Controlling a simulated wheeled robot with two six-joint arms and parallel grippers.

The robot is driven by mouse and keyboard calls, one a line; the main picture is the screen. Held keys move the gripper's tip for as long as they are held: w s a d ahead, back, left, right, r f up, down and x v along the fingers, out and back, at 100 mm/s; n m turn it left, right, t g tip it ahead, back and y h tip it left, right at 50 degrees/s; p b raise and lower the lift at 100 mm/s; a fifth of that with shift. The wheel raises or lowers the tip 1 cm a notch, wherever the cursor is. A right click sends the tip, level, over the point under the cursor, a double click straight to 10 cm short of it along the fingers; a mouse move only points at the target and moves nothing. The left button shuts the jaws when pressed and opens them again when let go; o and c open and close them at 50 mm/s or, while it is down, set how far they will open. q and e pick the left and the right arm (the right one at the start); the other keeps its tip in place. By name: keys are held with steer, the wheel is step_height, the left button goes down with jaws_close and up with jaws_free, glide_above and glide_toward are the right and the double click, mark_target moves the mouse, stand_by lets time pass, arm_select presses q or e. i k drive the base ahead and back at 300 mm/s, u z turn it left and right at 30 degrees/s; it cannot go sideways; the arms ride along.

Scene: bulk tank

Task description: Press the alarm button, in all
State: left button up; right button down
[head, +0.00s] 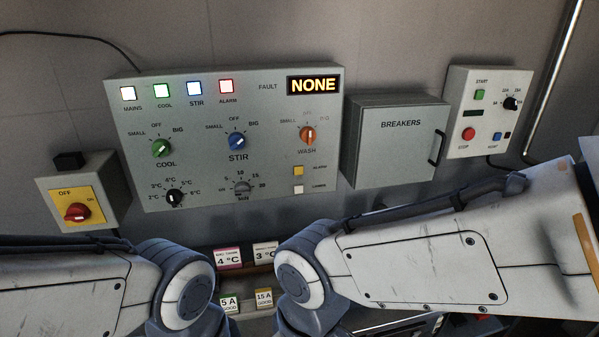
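A yellow square button (298,171) with a small label that seems to read ALARM sits at the lower right of the grey control panel (270,112). A white square button (298,189) lies just below it, its label reading roughly LAMPS. The ALARM lamp (226,86) at the top of the panel shows white with a red rim. The FAULT display (313,85) reads NONE. Both my arms cross the lower part of the head view, below the panel. Their grippers are outside the picture, and nothing of mine covers the yellow button.
The panel has COOL (161,148), STIR (237,141) and WASH (308,136) knobs. A BREAKERS box (395,150) hangs to its right, then a START/STOP box (486,115). A red OFF/ON switch (77,212) is at left. Small labelled cards sit below, partly behind my arms.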

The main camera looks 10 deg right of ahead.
mark_target(298, 170)
steer(key=k, duration=0.5)
steer(key=z, duration=2.05)
steer(key=i, duration=1.6)
steer(key=u, duration=2.7)
